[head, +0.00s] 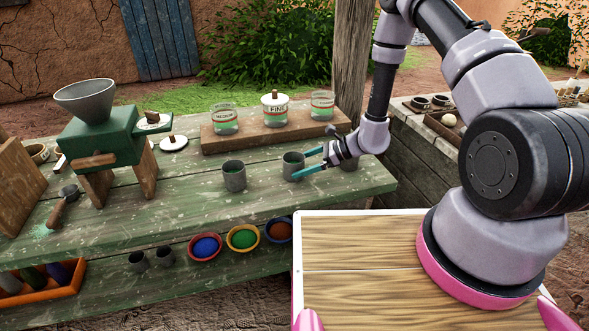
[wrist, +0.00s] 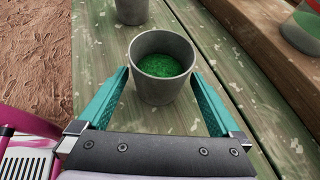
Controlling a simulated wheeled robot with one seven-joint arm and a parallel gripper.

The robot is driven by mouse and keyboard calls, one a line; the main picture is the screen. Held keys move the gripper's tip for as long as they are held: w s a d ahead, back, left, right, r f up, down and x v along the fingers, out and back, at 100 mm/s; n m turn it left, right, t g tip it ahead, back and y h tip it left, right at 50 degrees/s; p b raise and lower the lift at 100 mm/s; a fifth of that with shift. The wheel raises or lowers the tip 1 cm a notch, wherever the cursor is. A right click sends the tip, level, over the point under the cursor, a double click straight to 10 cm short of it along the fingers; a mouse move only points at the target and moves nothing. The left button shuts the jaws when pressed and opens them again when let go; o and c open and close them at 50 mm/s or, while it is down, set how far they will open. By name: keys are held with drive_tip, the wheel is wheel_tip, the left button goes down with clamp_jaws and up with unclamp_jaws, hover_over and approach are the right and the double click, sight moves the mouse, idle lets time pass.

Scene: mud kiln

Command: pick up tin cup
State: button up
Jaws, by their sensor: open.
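A grey tin cup (head: 291,166) stands upright on the green plank bench. The wrist view shows the same cup (wrist: 161,88) with green powder inside. My gripper (head: 303,164) is open, with its teal fingers reaching in from the right. In the wrist view my gripper (wrist: 160,76) has one finger on each side of the cup. I cannot tell whether either finger touches it. A similar grey cup (head: 234,177) stands to the left and shows beyond in the wrist view (wrist: 131,10). A third grey cup (head: 349,162) is partly hidden behind my wrist.
A wooden riser (head: 260,134) with several lidded or glass jars stands behind the cups. A green grinder (head: 105,145) stands at the left of the bench (head: 190,211). Coloured bowls (head: 243,238) sit on the lower shelf. The bench front between cups and edge is clear.

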sight(285, 168)
drive_tip(key=x, duration=0.5)
drive_tip(key=shift+a+r, duration=0.2)
drive_tip(key=shift+a, duration=0.25)
drive_tip(key=c, duration=1.4)
drive_tip(key=shift+r, duration=0.15)
